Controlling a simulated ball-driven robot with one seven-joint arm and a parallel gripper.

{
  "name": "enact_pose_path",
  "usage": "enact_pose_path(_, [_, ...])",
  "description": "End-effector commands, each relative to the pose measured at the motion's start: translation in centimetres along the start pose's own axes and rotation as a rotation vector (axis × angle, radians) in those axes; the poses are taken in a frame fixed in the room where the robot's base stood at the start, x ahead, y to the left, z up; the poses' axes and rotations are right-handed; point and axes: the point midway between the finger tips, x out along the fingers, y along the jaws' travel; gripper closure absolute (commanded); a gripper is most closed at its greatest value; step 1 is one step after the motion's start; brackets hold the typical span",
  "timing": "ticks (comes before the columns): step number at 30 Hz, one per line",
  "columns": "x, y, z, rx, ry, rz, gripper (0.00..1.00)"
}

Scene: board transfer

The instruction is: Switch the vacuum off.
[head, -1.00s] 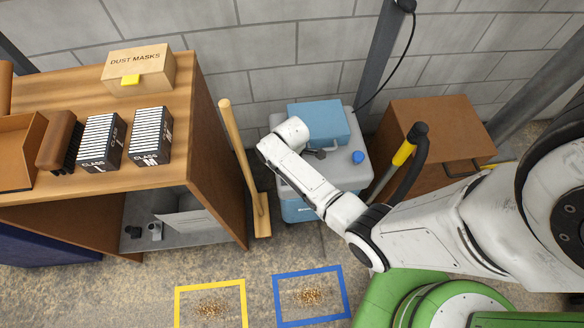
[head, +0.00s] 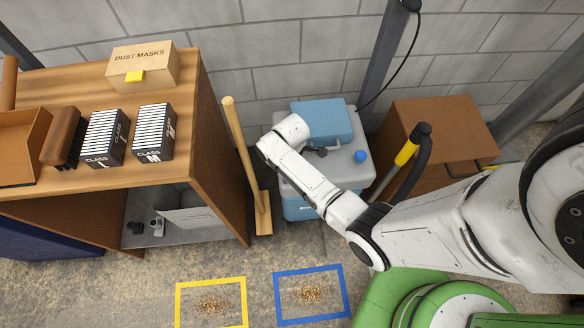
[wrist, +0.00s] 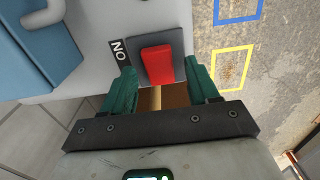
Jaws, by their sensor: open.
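The vacuum (head: 338,170) stands on the floor by the wall, grey on top with a blue box-shaped part and a blue knob. In the wrist view, its red rocker switch (wrist: 157,64) sits in a dark plate, with the label "ON" (wrist: 118,50) beside it. My gripper (wrist: 162,84) is open, its two green fingers spread on either side of the switch's near end. I cannot tell whether the fingers touch the plate. In the head view my arm hides the switch and the gripper.
A wooden shelf unit (head: 221,150) stands left, with a broom (head: 245,160) leaning beside it. A brown cabinet (head: 440,130) and a yellow-and-black hose handle (head: 408,150) are at right. Yellow (head: 246,300) and blue (head: 348,297) floor frames surround debris in front.

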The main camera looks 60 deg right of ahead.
Motion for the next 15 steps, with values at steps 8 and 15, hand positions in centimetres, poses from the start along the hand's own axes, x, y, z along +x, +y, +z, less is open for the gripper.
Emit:
enact_pose_path(8, [-5.1, 0.1, -0.1, 0.0, 0.003, 0.004, 0.4])
enact_pose_path(15, [-8.9, 0.0, -0.1, -0.001, 0.001, 0.003, 0.4])
